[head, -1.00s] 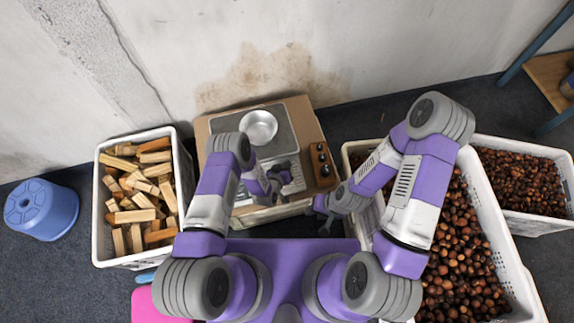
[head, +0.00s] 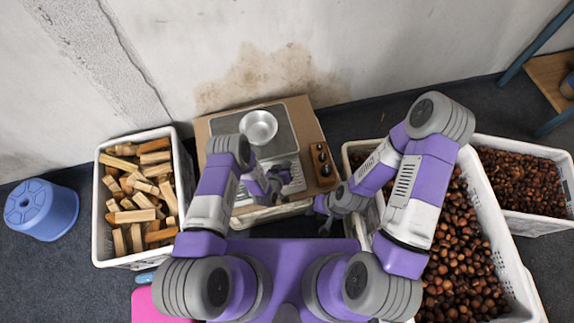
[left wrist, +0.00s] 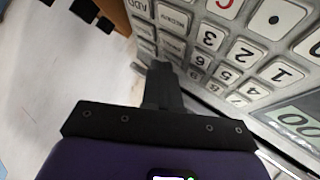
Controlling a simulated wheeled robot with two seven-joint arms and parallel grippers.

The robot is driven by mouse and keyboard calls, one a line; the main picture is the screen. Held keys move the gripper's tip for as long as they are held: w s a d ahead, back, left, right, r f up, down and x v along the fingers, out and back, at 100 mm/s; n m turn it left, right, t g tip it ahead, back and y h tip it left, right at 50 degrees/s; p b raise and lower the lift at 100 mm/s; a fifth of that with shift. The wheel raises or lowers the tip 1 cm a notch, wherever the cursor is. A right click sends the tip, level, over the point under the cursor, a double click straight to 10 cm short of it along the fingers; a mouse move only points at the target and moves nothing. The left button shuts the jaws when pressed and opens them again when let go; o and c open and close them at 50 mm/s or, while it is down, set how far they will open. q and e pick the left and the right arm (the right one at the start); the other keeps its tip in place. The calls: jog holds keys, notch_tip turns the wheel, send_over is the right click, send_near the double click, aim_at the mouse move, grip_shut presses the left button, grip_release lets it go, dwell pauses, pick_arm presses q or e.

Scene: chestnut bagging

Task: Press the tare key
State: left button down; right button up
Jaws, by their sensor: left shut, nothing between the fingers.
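Part of the display (left wrist: 303,120) shows zeros. My right gripper (head: 325,222) appears open and empty, right of the table's front.
Crates of chestnuts (head: 507,255) stand right, below my right arm. The wall is close behind the table.

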pick_arm(q)
jog(key=shift+s+r+p, duration=0.3)
jog(key=shift+r+p, duration=0.35)
jog(key=shift+r, duration=0.1)
jog(key=r+p, duration=0.1)
jog(key=s+r+p, duration=0.1)
jog(key=r+p, duration=0.2)
jog(key=shift+s+d+r, duration=0.25)
jog(key=shift+r, duration=0.1)
dwell(1.6)
